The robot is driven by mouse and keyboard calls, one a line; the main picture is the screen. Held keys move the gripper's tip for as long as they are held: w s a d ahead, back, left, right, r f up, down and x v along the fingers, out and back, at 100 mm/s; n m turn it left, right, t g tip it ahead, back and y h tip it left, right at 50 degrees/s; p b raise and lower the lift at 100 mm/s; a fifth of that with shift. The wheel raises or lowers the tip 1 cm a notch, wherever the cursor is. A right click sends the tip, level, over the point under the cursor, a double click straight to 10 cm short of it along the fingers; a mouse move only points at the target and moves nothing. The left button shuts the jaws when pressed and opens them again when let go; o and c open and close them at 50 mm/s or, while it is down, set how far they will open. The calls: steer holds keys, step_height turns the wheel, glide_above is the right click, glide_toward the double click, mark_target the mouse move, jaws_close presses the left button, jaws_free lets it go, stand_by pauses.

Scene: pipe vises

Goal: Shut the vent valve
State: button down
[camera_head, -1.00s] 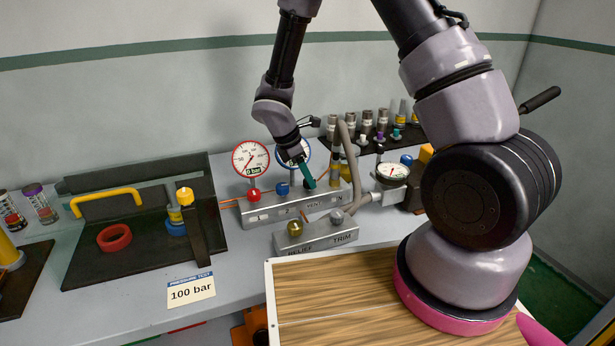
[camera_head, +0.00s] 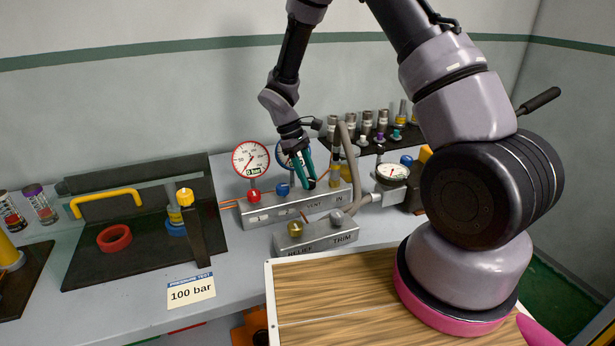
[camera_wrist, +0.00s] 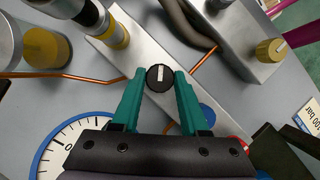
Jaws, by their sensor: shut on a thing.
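The vent valve is a small round black knob (camera_wrist: 160,77) with a white pointer line, on a grey metal manifold block (camera_head: 260,211). The block carries labels, with VENT partly readable near my gripper and IN to its right. My gripper (camera_head: 310,181) has teal fingers and reaches down onto the block from above. In the wrist view its fingertips (camera_wrist: 159,80) are shut on the black knob, one on each side. The pointer line runs nearly straight up and down in that view. In the head view the fingers mostly hide the knob.
A red-rimmed gauge (camera_head: 251,159) and a blue-rimmed gauge (camera_wrist: 62,150), partly hidden by my gripper in the head view, stand behind the block. A red knob (camera_head: 254,195) and blue knob (camera_head: 282,189) are left. A RELIEF/TRIM block (camera_head: 318,236) sits in front; a grey hose rises to the right.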

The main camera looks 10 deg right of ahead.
steer(key=m+y, duration=0.1)
steer(key=m, duration=0.2)
steer(key=shift+w+d+m+g, duration=0.1)
steer(key=shift+m+g, duration=0.3)
steer(key=shift+m+g+y, duration=0.3)
steer(key=shift+m+y, duration=0.5)
steer(key=shift+m, duration=1.1)
steer(key=shift+c, duration=2.1)
jaws_free()
steer(key=d+v, duration=0.1)
steer(key=v, duration=0.9)
steer(key=shift+w+a+r, duration=0.2)
steer(key=shift+a+r, duration=0.15)
steer(key=shift+r, duration=0.05)
